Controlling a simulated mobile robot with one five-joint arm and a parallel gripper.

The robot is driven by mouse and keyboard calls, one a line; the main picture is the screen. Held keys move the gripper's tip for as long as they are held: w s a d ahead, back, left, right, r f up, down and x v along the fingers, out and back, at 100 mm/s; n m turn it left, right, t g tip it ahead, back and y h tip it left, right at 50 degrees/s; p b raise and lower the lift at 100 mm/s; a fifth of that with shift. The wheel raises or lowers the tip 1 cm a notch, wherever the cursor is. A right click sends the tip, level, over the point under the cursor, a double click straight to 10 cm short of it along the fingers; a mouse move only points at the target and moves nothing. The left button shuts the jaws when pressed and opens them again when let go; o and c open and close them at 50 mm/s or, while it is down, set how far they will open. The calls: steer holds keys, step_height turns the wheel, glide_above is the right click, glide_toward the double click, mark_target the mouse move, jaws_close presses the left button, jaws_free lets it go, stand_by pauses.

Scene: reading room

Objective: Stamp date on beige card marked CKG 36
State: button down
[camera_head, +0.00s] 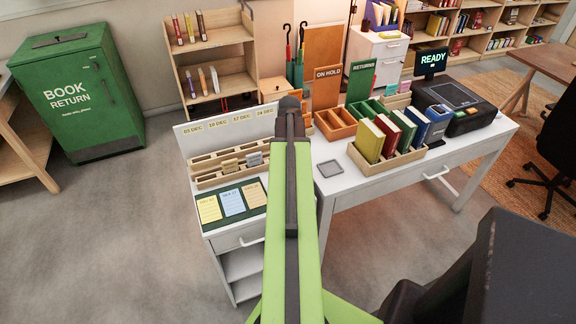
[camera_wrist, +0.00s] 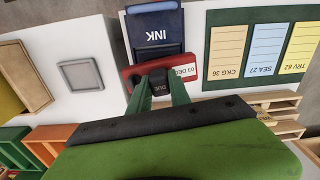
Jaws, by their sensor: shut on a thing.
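My gripper (camera_wrist: 159,83) is shut on the dark handle of a date stamp (camera_wrist: 191,61), which has a red body and a label reading 03 DEC. The stamp is beside or over the edge of the blue ink pad (camera_wrist: 156,38); I cannot tell whether they touch. The beige card marked CKG 36 (camera_wrist: 229,48) lies on a dark green mat, to the right of the stamp in the wrist view. In the head view this card (camera_head: 254,195) is the rightmost of the row. My arm hides the gripper, stamp and ink pad there.
The blue card SEA 27 (camera_wrist: 265,48) and yellow card TRV 62 (camera_wrist: 302,47) lie beside it. A wooden sorting rack (camera_head: 208,180) stands behind the cards. A grey square tray (camera_head: 331,168) sits on the desk, with a book crate (camera_head: 391,164) farther right.

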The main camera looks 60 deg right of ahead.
step_height(320, 180, up, 6)
steer(key=p, duration=0.5)
steer(key=shift+f, duration=0.25)
steer(key=shift+s, duration=0.1)
